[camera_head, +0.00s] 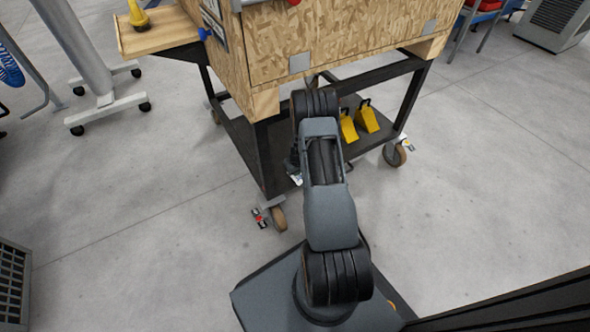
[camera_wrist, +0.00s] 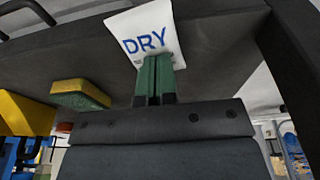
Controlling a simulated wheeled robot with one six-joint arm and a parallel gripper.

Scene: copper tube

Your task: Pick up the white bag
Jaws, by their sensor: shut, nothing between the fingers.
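The white bag (camera_wrist: 145,35) shows in the wrist view, with "DRY" in blue letters, against a dark shelf surface. My gripper (camera_wrist: 157,62) has green fingers that are close together and shut, with nothing between them. The fingertips overlap the bag's lower edge in the picture; I cannot tell whether they touch it. I cannot make out the bag there for certain.
A yellow and green sponge-like block (camera_wrist: 80,95) is left of the bag. Two yellow wedges (camera_head: 367,116) stand on the cart's dark lower shelf (camera_head: 240,139). The wooden crate (camera_head: 330,45) sits above it. Dark cart legs and wheels flank my arm.

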